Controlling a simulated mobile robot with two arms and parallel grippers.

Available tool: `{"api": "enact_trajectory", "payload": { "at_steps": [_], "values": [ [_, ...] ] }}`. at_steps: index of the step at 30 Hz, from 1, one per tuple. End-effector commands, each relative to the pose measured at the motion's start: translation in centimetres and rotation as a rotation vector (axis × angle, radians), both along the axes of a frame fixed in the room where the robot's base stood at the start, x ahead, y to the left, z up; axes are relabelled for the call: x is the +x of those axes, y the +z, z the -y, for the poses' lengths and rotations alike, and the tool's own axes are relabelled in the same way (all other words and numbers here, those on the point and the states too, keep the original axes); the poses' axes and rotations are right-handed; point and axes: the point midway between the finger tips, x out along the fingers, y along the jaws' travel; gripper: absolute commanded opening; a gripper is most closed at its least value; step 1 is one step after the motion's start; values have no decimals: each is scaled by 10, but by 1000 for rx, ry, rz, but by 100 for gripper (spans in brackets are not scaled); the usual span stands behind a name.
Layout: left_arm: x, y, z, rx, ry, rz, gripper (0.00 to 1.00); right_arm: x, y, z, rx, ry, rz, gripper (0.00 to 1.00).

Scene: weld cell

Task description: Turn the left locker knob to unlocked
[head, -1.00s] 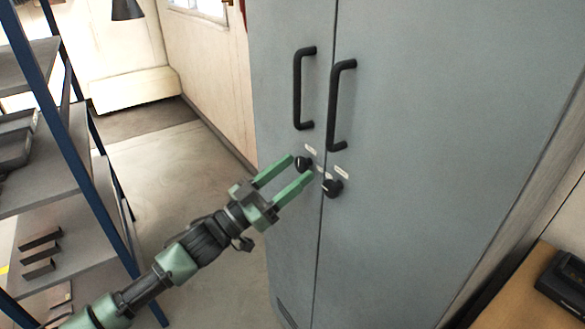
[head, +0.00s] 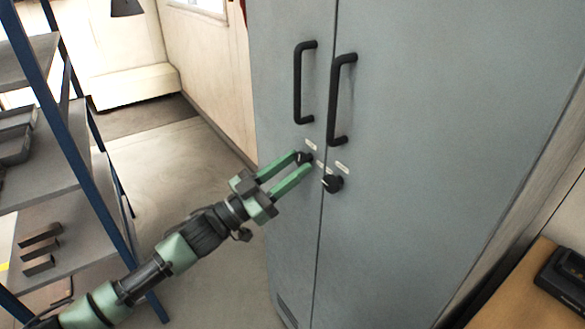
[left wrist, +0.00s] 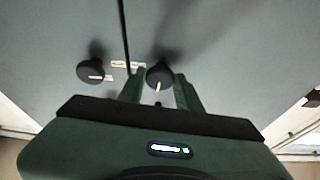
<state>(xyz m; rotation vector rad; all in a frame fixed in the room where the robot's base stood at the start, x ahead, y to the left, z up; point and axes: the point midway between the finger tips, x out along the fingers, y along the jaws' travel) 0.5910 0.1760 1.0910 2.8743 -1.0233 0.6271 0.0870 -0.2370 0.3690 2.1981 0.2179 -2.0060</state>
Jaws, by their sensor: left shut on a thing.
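The grey locker (head: 430,130) has two doors and a round black knob low on each, beside the centre seam. My left gripper (head: 304,162) is shut on the left locker knob (head: 305,157), one green finger on each side of it. In the left wrist view, that knob (left wrist: 160,74) sits between the fingers, its white mark pointing down and slightly left in the picture. The right locker knob (head: 333,183) is free, just right of the fingertips. It also shows in the left wrist view (left wrist: 90,73), its white mark pointing sideways to the right. My right gripper is out of view.
Black handles (head: 303,85) and (head: 340,100) stand out above the knobs. Small white labels (head: 342,168) are near the knobs. A blue-framed shelf (head: 75,150) stands at left, and a wooden bench (head: 520,300) at lower right. The floor between shelf and locker is clear.

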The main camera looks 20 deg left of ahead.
Motion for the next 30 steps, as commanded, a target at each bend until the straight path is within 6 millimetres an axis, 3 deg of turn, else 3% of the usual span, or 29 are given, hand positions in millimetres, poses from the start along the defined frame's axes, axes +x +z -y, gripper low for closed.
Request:
{"api": "enact_trajectory", "payload": {
  "at_steps": [15,30],
  "values": [
    [3,2,-4,365,1,285,0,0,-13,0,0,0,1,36],
    [5,7,-6,739,0,577,0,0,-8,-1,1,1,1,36]
  ]
}}
